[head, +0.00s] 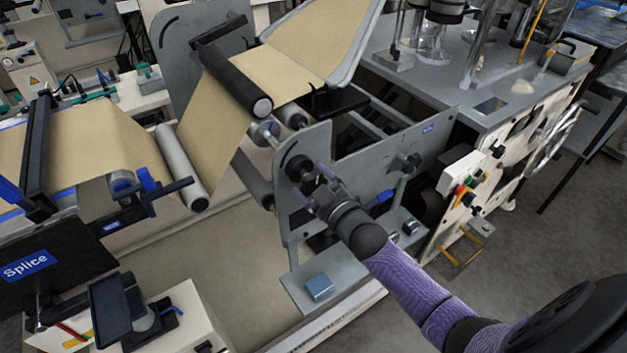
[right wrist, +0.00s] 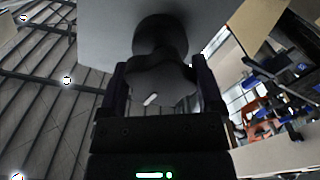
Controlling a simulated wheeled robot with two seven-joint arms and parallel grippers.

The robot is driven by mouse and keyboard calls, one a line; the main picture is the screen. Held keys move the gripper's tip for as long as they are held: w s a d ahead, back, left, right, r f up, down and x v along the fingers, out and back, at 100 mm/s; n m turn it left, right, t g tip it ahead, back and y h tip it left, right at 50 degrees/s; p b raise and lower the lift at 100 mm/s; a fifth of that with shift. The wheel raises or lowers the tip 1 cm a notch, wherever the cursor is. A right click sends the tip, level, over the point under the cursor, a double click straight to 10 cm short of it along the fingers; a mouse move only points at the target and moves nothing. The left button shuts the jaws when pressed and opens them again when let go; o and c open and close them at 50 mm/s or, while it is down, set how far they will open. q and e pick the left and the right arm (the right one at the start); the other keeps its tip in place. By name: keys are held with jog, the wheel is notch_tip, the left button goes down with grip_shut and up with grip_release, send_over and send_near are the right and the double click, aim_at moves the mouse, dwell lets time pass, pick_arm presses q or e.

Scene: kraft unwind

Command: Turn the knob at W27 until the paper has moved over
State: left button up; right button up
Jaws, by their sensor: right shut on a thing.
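A dark lobed knob (right wrist: 160,85) sits on a grey side plate (right wrist: 105,35) in the right wrist view. My right gripper (right wrist: 160,92) is shut on the knob, with one finger on each side of it. In the head view my right gripper (head: 311,184) reaches the grey side plate (head: 312,140) near its left end, and the hand hides much of the knob there. The brown paper web (head: 215,105) runs over the rollers left of the plate. No W27 label is readable. My left gripper is not in view.
A dark roller (head: 236,82) and a grey roller (head: 182,167) carry the paper. Another black knob (head: 411,162) is farther right on the plate. A control box with coloured buttons (head: 466,186) and a Splice sign (head: 27,266) stand nearby. Open floor (head: 590,220) lies to the right.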

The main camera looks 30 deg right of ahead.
jog(key=m, duration=0.3)
jog(key=m+p, duration=0.1)
jog(key=m, duration=0.3)
jog(key=shift+r, duration=0.1)
jog(key=m, duration=0.4)
jog(key=shift+m, duration=0.4)
jog(key=m, duration=0.3)
jog(key=o, duration=1)
jog(key=shift+s, duration=0.4)
jog(key=s+p, duration=0.1)
jog(key=s, duration=0.1)
jog(key=s+p, duration=0.1)
jog(key=s, duration=0.1)
jog(key=s+p, duration=0.1)
jog(key=s, duration=0.1)
jog(key=shift+d+p, duration=0.25)
jog(key=shift+p, duration=0.05)
jog(key=shift+s, duration=0.15)
